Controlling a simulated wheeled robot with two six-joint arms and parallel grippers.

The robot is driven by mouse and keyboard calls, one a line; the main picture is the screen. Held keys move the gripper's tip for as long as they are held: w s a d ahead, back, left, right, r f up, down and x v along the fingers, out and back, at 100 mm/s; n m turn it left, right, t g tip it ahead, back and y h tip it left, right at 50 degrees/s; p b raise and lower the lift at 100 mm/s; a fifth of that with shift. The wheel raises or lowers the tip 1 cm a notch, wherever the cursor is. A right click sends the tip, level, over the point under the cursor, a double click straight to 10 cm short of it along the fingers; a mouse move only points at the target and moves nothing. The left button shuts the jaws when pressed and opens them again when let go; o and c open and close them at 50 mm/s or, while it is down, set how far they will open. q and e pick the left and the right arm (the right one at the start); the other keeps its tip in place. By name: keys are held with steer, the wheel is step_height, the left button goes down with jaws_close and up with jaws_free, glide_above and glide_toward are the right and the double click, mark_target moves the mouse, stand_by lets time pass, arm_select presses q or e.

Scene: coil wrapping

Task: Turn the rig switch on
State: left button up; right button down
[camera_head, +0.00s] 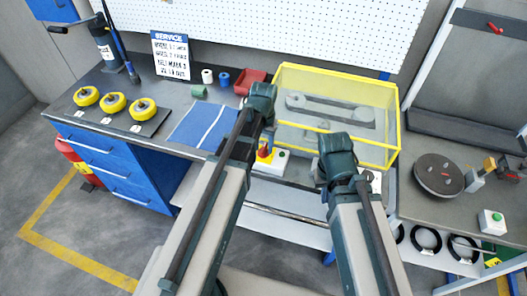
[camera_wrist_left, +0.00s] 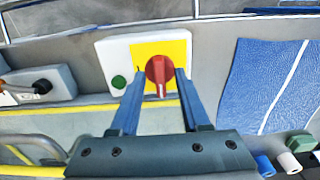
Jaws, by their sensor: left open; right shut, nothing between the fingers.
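The rig switch is a red knob (camera_wrist_left: 159,69) on a yellow plate, on a white box (camera_wrist_left: 117,47) with a green button (camera_wrist_left: 118,82). In the head view the switch box (camera_head: 279,161) sits at the bench's front, below my left wrist. My left gripper (camera_wrist_left: 160,73) is open, with one blue finger on each side of the knob. The knob's pointer faces the gripper; whether the fingers touch it I cannot tell. My right gripper (camera_head: 320,178) is shut and empty in front of the yellow-framed case, its fingertips mostly hidden.
A yellow-framed clear case (camera_head: 393,125) stands right of the switch. A blue mat (camera_head: 190,125) lies to its left, with a red bin (camera_head: 250,80) and small spools behind. A white box with a black lever (camera_wrist_left: 40,87) is near the switch. A round turntable (camera_head: 438,174) is at right.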

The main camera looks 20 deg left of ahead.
arm_select(q)
steer(key=shift+f, duration=0.1)
jaws_close()
